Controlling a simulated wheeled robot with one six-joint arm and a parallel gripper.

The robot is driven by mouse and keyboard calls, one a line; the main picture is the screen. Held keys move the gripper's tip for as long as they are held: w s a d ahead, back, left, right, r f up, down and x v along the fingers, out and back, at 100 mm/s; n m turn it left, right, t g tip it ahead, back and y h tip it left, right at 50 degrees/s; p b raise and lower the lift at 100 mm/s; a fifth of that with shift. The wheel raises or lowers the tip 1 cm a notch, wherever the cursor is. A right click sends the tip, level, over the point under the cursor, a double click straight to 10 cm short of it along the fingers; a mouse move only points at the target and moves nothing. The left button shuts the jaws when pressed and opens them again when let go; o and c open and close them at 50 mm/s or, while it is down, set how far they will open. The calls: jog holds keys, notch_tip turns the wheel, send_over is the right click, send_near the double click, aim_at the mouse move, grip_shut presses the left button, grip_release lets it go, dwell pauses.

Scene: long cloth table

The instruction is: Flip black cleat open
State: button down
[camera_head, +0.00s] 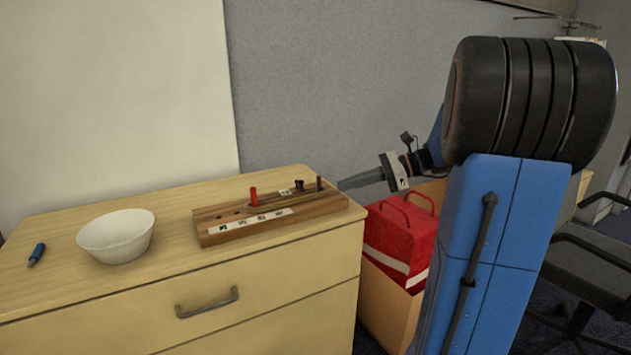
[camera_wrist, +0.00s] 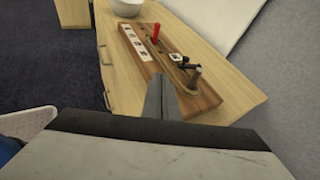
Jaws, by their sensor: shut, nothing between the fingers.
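The black cleat (camera_head: 299,186) is a small dark fitting near the right end of the wooden board (camera_head: 222,238) on the cabinet top. In the wrist view the cleat (camera_wrist: 184,63) has a dark arm reaching sideways close to a brown post (camera_wrist: 195,77). I cannot tell its exact position. My gripper (camera_head: 343,185) is shut and empty, just right of the board's right end and apart from the cleat. In the wrist view its narrow grey fingers (camera_wrist: 160,82) overlap the board's near end. A red peg (camera_head: 253,196) stands left of the cleat.
A tan cord (camera_head: 275,204) runs along the board toward the brown post. A white bowl (camera_head: 117,236) and a blue pen-like item (camera_head: 37,254) lie to the left. A red bag (camera_head: 400,233) is beside the cabinet. A grey panel (camera_head: 330,80) rises behind.

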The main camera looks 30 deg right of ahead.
jog(key=w+d+r+m+t, duration=0.1)
jog(key=d+m, duration=0.1)
jog(key=d, duration=0.4)
jog(key=shift+w+r+t, duration=0.2)
jog(key=shift+w+t, duration=0.05)
jog(key=shift+t, duration=0.15)
jog(key=shift+a, duration=0.1)
send_near(299, 186)
jog(key=a, duration=0.1)
jog(key=w+a, duration=0.2)
jog(key=a, duration=0.1)
jog(key=shift+r, duration=0.1)
jog(key=shift+a+m, duration=0.15)
jog(key=shift+m, duration=0.15)
